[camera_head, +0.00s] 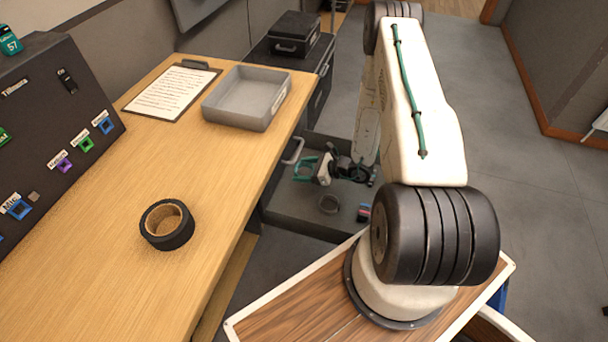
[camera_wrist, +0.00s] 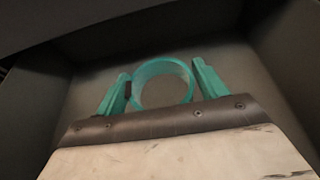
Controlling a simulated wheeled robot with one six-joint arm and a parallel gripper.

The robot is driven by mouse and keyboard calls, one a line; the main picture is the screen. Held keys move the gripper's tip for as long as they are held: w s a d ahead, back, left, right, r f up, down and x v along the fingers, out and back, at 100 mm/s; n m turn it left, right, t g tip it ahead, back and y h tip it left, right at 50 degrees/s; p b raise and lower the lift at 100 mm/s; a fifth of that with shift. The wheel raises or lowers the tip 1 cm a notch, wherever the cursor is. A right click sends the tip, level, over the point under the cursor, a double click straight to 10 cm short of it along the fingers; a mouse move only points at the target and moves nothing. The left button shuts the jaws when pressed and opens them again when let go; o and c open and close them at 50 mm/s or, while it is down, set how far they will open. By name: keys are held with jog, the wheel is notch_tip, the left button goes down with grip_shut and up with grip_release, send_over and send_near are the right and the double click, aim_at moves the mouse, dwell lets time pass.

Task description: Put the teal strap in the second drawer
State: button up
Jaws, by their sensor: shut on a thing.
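The teal strap (camera_wrist: 161,65) is a rolled ring in the wrist view, between the two teal fingers of my gripper (camera_wrist: 160,78). The gripper is shut on it. In the head view my gripper (camera_head: 304,168) is at the open drawer (camera_head: 285,207), low beside the desk; strap and teal fingers are hard to tell apart there. The wrist view shows dark walls and a grey floor around the strap. I cannot tell whether the strap touches the floor, nor which drawer in the stack this is.
The desk holds black tape (camera_head: 167,224), a grey tray (camera_head: 247,97), a clipboard (camera_head: 171,92) and a dark fader panel (camera_head: 50,130). Black cases (camera_head: 292,35) stand behind.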

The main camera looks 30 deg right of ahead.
aim_at(304, 174)
jog(key=shift+w+d+f, duration=0.1)
jog(key=shift+w+f, duration=0.1)
jog(key=shift+w, duration=0.15)
jog(key=shift+f, duration=1.6)
jog(key=shift+s, duration=0.1)
jog(key=o, duration=0.9)
jog(key=shift+f, duration=0.1)
jog(key=shift+o, duration=0.2)
